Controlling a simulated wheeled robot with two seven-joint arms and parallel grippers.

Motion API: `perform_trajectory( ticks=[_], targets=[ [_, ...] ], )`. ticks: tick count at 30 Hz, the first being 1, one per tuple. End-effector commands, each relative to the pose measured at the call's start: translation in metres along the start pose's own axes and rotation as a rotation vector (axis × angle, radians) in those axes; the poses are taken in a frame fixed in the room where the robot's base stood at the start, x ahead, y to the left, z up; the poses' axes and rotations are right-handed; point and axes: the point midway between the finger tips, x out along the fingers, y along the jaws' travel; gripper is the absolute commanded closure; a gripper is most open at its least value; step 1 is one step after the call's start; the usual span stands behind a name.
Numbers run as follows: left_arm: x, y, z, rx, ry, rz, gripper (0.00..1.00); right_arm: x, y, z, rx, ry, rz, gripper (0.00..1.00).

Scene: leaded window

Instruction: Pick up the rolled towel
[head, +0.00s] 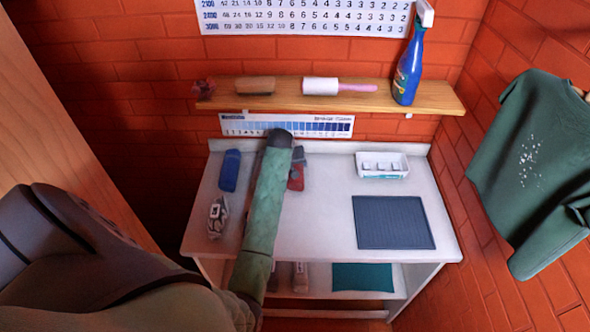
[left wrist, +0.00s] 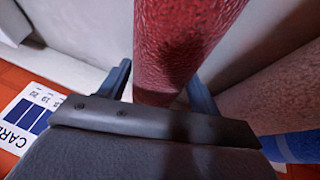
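A red, rough-textured roll, which looks like the rolled towel (head: 296,182), lies on the white table, partly hidden by my left arm in the head view. In the left wrist view the red roll (left wrist: 178,45) runs between the fingers of my left gripper (left wrist: 160,88). A finger stands on each side of it, with a small gap on the left; contact on the right is unclear. In the head view my left gripper (head: 298,158) is at the back of the table, mostly behind my arm. My right gripper is not in view.
A blue roll (head: 230,170) and a patterned item (head: 216,216) lie left of my arm. A pinkish roll (left wrist: 275,88) is beside the red one. A white tray (head: 383,165) and dark mat (head: 393,222) are at right. A shelf (head: 285,97) hangs above.

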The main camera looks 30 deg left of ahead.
Motion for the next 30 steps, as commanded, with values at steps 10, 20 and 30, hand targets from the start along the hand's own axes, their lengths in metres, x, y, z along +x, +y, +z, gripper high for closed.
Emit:
perform_trajectory(
  ticks=[10,20,30],
  targets=[
    [-0.001,0.0,0.0,0.0,0.0,0.0,0.61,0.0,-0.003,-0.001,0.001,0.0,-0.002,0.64],
    [-0.022,0.006,-0.01,0.001,0.004,0.001,0.61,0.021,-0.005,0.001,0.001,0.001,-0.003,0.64],
    [-0.06,0.049,-0.001,0.001,0.002,0.002,0.61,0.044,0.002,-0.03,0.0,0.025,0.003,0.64]
  ],
)
